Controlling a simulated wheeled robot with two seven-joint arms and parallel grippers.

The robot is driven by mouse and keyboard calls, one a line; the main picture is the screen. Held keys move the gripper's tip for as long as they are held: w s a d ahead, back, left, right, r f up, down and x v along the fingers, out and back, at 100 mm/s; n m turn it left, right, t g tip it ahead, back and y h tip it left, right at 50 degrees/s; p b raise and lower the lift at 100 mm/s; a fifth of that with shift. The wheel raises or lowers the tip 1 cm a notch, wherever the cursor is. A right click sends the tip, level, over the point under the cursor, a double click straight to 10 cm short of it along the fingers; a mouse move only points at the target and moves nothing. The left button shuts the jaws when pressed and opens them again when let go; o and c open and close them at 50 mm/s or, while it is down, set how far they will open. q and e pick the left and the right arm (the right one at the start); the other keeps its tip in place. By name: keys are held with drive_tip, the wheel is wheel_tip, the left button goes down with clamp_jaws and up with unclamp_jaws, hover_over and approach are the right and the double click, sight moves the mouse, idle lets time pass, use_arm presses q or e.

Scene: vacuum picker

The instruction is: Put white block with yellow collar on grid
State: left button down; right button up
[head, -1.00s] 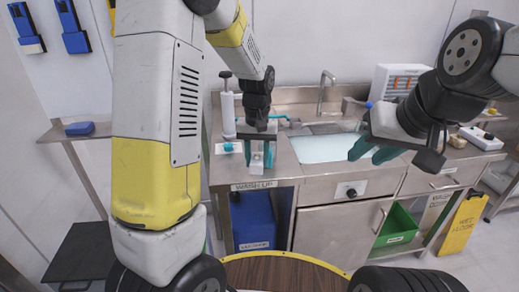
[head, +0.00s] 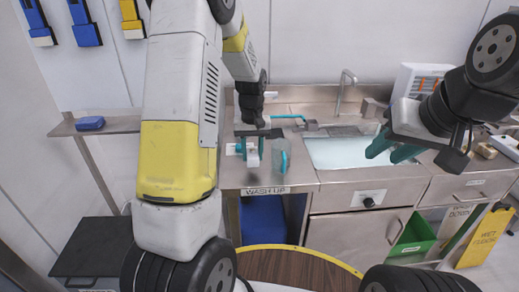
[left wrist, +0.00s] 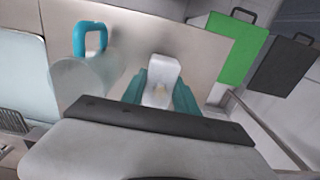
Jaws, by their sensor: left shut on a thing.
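My left gripper (head: 252,140) is low over the left end of the steel counter, its teal fingers closed around a white block (head: 252,158). In the left wrist view the white block (left wrist: 164,70) sticks out beyond the fingers (left wrist: 160,95). A small yellowish patch shows on it near the fingers. I cannot tell whether it touches the counter. My right gripper (head: 388,148) hangs in front of the sink, with nothing visible in it; its finger gap is unclear. A grey slatted piece (left wrist: 12,120) shows at the left wrist view's edge; I cannot tell whether it is the grid.
A clear jug with a teal handle (head: 281,157) stands just right of my left gripper. The sink (head: 345,152) and tap (head: 345,90) are further right. Bare counter (head: 300,174) lies before the jug.

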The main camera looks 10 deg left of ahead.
sight(250, 159)
use_arm(q)
drive_tip(key=shift+w+a, duration=0.35)
drive_tip(key=shift+a, duration=0.05)
drive_tip(key=shift+w+a+f, duration=0.15)
drive_tip(key=shift+f, duration=0.8)
drive_tip(key=shift+w+a+f, duration=0.1)
drive_tip(key=shift+f, duration=0.8)
drive_tip(key=c, duration=0.9)
unclamp_jaws()
drive_tip(key=shift+f, duration=0.15)
